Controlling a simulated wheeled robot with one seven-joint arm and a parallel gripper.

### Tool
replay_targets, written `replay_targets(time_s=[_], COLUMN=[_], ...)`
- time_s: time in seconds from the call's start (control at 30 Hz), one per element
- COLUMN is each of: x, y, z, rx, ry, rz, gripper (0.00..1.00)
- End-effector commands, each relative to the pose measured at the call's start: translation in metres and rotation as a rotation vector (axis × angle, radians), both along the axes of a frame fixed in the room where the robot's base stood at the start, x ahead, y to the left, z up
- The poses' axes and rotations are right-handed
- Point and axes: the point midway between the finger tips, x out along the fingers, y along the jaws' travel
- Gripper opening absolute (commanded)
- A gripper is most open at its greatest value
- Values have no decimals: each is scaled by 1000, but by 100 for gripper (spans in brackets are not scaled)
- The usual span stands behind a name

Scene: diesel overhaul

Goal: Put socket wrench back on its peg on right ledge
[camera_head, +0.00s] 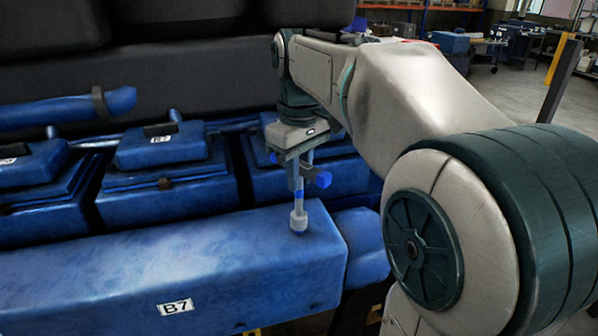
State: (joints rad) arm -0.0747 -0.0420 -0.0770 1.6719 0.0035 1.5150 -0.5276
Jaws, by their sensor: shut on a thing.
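My gripper (300,172) points down at the right end of the blue ledge (200,250) marked B7. It is shut on the socket wrench (299,217), whose grey shaft and pale, wider socket end hang below the fingers. The wrench is roughly upright. Its lower end is over or on the ledge top; I cannot tell whether it touches. Blue parts show at the fingers, and I cannot tell which belong to the wrench. I cannot make out a separate peg.
Blue engine covers (160,150) stand behind the ledge, with a blue pipe (70,108) above at left. A rounded blue part (362,245) adjoins the ledge's right end. My arm hides much of the right side. The ledge's left top is bare.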

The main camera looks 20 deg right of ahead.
Motion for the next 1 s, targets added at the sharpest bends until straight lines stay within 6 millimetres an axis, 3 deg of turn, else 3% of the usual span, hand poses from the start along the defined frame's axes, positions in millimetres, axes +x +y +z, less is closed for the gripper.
replay_targets(time_s=[0.37, 0.4, 0.5, 0.7, 0.8, 1.0], x=[0, 0, 0, 0, 0, 0], y=[0, 0, 0, 0, 0, 0], z=[-15, -15, -14, -15, -15, -15], rx=[0, 0, 0, 0, 0, 0], ry=[-1, -1, -1, 0, 0, 0], rz=[0, 0, 0, 0, 0, 0], gripper=[0, 21, 43, 46, 69, 69])
